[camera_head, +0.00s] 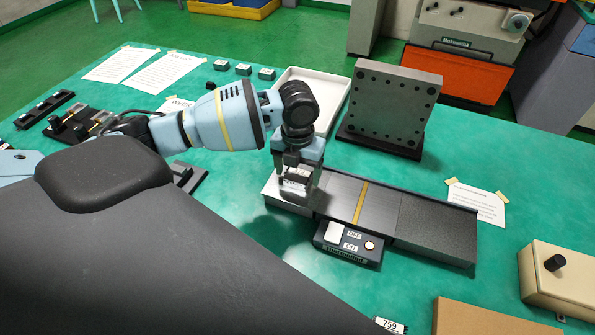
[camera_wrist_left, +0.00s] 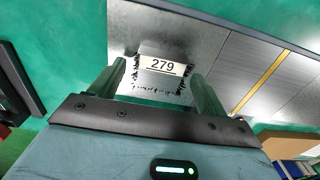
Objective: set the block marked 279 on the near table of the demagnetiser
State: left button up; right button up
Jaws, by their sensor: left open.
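The demagnetiser (camera_head: 432,228) is a long low grey bed on the green table, with a yellow stripe across it and an OFF/ON switch box in front. The block marked 279 (camera_wrist_left: 162,66) shows its white label between my left gripper's fingers in the left wrist view. It appears to stand on the plain metal left end of the bed. My left gripper (camera_head: 296,197) is open, pointing down over that end, with a finger on either side of the block; the wrist view shows gaps beside the label (camera_wrist_left: 158,92). The block's underside is hidden. My right gripper is not in view.
An upright drilled plate (camera_head: 388,108) and a white tray (camera_head: 318,88) stand behind the bed. A label reading 759 (camera_head: 390,325) and a cardboard-coloured box (camera_head: 490,318) are at the front edge. A beige box with a black knob (camera_head: 560,278) is at right.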

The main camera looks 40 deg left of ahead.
aim_at(297, 175)
pick_arm(q)
notch_tip(297, 175, up, 12)
jog(key=shift+f+p, duration=0.2)
jog(key=shift+p, duration=0.15)
